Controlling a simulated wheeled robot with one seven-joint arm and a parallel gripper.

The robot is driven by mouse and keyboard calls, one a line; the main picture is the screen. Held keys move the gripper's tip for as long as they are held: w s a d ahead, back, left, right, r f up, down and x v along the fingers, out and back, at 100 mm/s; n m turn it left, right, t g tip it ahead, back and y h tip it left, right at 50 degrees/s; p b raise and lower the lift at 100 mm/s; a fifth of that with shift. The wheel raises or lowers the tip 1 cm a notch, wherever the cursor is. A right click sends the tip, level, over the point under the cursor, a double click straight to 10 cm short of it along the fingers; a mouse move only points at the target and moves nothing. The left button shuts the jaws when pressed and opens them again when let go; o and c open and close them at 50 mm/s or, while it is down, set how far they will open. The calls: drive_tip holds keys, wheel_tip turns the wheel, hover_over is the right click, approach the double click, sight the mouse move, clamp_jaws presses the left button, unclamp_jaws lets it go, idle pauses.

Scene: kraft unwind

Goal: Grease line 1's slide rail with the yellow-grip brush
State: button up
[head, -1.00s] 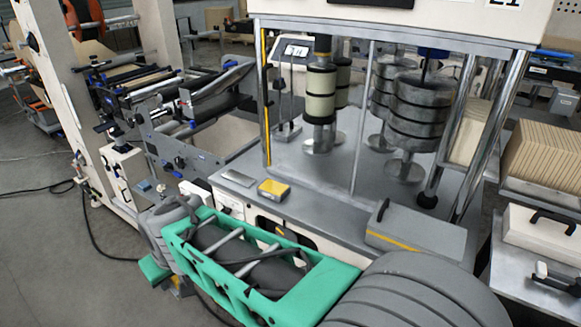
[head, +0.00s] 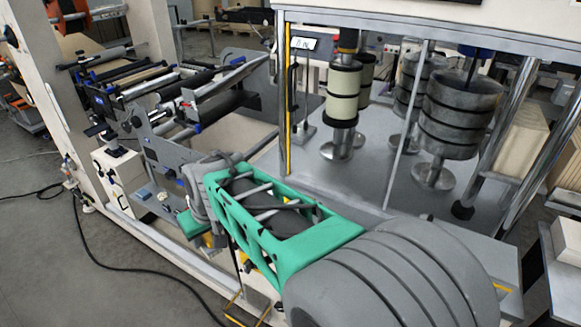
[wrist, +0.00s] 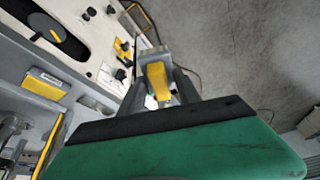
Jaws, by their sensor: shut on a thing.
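My gripper (wrist: 160,92) is shut on the yellow-grip brush, whose yellow grip (wrist: 157,78) shows between the dark fingers in the wrist view. The brush's bristles cannot be made out. In the head view my arm reaches down and left, and its own links mostly hide the gripper. The brush is held beside the front of the cream machine, with the floor beyond it.
A roller frame (head: 165,95) stands at the left. Steel cylinders (head: 462,115) stand on the grey deck (head: 345,190) behind posts. A yellow-topped box (wrist: 46,84) lies on the deck edge. A black cable (head: 100,262) lies on the open floor at left.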

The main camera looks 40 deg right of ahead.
drive_tip(key=w+d+r, duration=0.1)
drive_tip(key=w+d, duration=0.2)
drive_tip(key=d, duration=0.4)
drive_tip(key=w+d, duration=0.3)
drive_tip(key=d, duration=0.4)
drive_tip(key=s+d+f+n, duration=0.1)
drive_tip(key=d+f, duration=0.1)
drive_tip(key=d, duration=1.7)
wheel_tip(320, 180, down, 5)
drive_tip(key=b, duration=0.4)
drive_tip(key=shift+f+b, duration=0.2)
drive_tip(key=shift+b, duration=0.15)
drive_tip(key=shift+s+f+b, duration=0.1)
drive_tip(key=shift+f+b, duration=0.3)
drive_tip(key=shift+f, duration=0.15)
wheel_tip(320, 180, up, 7)
drive_tip(key=p, duration=0.5)
